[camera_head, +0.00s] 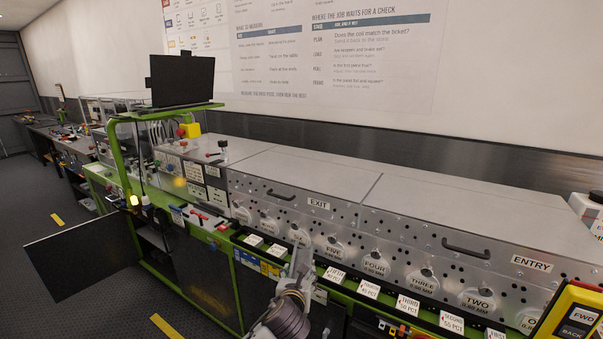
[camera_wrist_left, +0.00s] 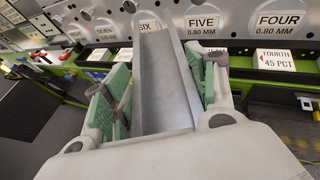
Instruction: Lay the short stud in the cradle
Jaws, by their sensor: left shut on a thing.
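The short stud (camera_wrist_left: 163,85) looks like a grey metal channel with upturned side walls. It is in the left wrist view, between the green pads of my left gripper (camera_wrist_left: 158,98), which is shut on it. Its far end points toward the machine face near the SIX and FIVE labels. In the head view my left gripper (camera_head: 299,264) is at the bottom centre, in front of the machine's front ledge. The stud is hard to make out there. I cannot pick out the cradle in either view. My right gripper is not in view.
The long roll-forming machine (camera_head: 300,165) with numbered stations runs across the view. Labelled cards (camera_head: 368,289) line its front ledge. A yellow FWD/BACK control box (camera_head: 575,316) is at the lower right. A dark panel (camera_head: 85,240) juts out at the left, over floor.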

